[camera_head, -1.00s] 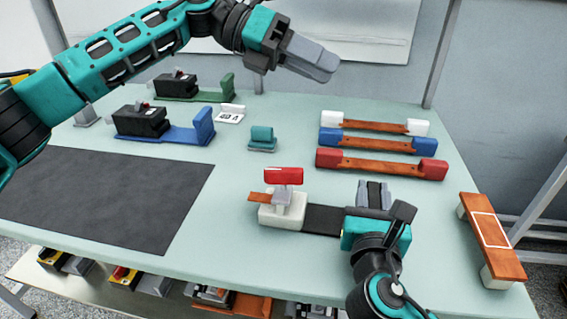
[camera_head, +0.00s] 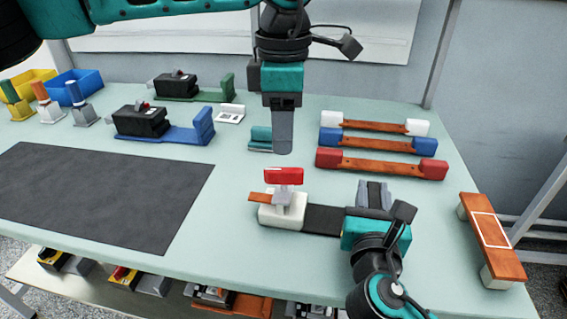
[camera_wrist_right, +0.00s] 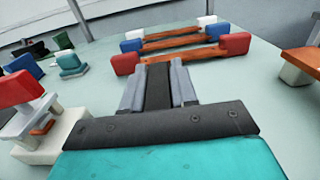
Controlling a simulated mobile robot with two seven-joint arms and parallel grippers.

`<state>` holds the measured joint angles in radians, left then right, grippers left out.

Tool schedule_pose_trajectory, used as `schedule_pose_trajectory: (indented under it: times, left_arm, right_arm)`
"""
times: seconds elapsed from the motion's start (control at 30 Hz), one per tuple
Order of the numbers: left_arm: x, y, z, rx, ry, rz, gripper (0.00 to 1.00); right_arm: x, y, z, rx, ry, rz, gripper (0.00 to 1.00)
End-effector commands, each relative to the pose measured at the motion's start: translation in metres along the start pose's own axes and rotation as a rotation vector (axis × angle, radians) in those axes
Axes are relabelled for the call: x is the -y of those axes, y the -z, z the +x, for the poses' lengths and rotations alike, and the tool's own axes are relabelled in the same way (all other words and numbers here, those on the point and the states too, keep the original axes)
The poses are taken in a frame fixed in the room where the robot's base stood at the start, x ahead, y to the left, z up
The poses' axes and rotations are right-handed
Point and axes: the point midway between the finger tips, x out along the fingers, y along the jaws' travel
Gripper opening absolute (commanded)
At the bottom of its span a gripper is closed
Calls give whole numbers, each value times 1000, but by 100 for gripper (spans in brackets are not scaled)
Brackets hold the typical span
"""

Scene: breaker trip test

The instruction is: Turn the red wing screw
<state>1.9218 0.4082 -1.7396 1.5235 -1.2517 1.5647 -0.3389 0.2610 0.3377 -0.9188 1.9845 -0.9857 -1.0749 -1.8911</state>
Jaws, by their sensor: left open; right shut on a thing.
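The red wing screw (camera_head: 284,176) has a flat red wing on a grey stem. It stands on a white block (camera_head: 275,217) with a short copper tab at its left; the wing also shows at the left of the right wrist view (camera_wrist_right: 20,88). My left gripper (camera_head: 283,148) is open and points down just behind and above the red wing, apart from it; its fingers overlap in view. My right gripper (camera_head: 375,194) is shut on a black strip (camera_wrist_right: 158,88), right of the white block. A black bar (camera_head: 322,219) runs from the block toward this gripper.
A teal block (camera_head: 260,134) stands beside my left fingers. Copper bars with white, blue and red ends (camera_head: 380,162) lie behind my right gripper. A copper bridge (camera_head: 493,240) stands at the right edge. A dark mat (camera_head: 95,195) lies left; breakers (camera_head: 145,121) stand behind it.

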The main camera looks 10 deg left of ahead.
Motion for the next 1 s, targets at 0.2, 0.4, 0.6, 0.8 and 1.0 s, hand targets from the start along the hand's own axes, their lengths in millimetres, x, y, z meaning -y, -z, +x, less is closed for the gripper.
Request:
schedule_pose_trajectory:
  times: [0.2, 0.4, 0.6, 0.8, 1.0]
  left_arm:
    - [1, 0, 44, 0, 3, 1, 43]
    - [0, 0, 66, 1, 2, 0, 43]
    - [0, 0, 72, 3, 1, 0, 43]
    - [0, 0, 72, 3, 1, 0, 41]
    - [0, 0, 71, 3, 1, 0, 22]
  right_arm:
    - [0, 0, 0, -1, 1, -1, 0]
    - [0, 0, 0, -1, 0, 0, 0]
    - [0, 0, 0, -1, 0, 0, 0]
    - [0, 0, 0, -1, 0, 0, 0]
    - [0, 0, 0, -1, 0, 0, 0]
